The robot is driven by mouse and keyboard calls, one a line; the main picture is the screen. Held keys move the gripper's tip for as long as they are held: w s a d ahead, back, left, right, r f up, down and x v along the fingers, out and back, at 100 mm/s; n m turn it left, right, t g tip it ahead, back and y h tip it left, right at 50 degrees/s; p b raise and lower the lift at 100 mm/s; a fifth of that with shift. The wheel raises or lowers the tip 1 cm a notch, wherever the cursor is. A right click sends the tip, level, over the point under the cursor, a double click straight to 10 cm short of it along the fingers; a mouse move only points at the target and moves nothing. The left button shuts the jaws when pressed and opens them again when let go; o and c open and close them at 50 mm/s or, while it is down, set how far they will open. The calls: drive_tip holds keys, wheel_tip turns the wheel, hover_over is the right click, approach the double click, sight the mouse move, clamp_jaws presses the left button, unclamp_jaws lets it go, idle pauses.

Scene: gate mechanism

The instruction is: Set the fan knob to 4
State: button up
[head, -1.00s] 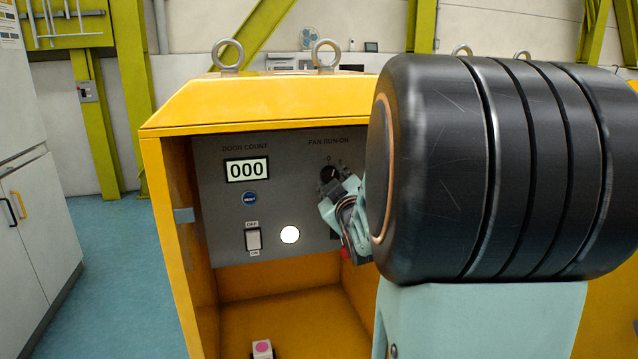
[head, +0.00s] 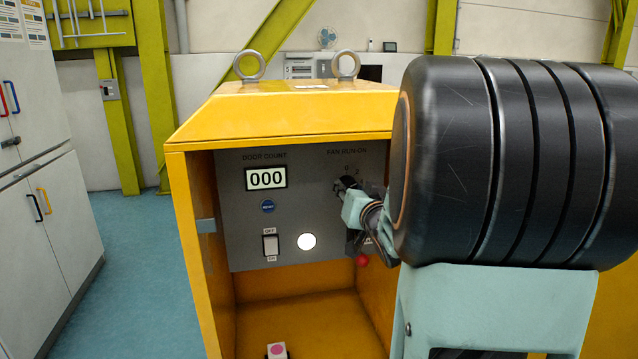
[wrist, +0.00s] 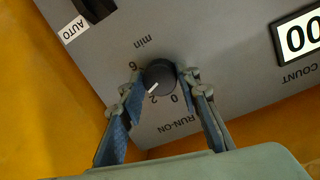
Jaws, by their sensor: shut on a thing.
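The fan knob (wrist: 160,77) is a round dark dial with a white pointer line on the grey panel. In the wrist view, where the lettering is upside down, the line points down-left, close to the 2. The 0, 2 and 6 marks show there; the 4 is not visible, and the left finger covers the space between 2 and 6. My gripper (wrist: 163,82) has one finger on each side of the knob and is shut on it. In the head view, my gripper (head: 352,201) is at the knob (head: 346,184), partly covering it.
The panel (head: 232,220) sits inside a yellow cabinet (head: 185,250). It carries a counter reading 000 (head: 266,178), a blue reset button (head: 267,206), an OFF/ON rocker switch (head: 271,245) and a lit white lamp (head: 307,241). A red knob (head: 362,260) is below my gripper.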

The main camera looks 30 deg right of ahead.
drive_tip(key=shift+r+m+y+p, duration=0.15)
drive_tip(key=shift+m+y+p, duration=0.15)
drive_tip(key=shift+m+p, duration=1.05)
drive_tip(key=shift+m+b, duration=0.35)
drive_tip(key=shift+m, duration=0.1)
drive_tip(key=o, duration=1.2)
drive_tip(key=shift+c, duration=0.2)
drive_tip(key=f+v, duration=0.1)
drive_tip(key=v, duration=0.6)
drive_tip(key=shift+s+r, duration=0.25)
drive_tip(key=shift+r, duration=0.15)
drive_tip(key=shift+w+a, duration=0.1)
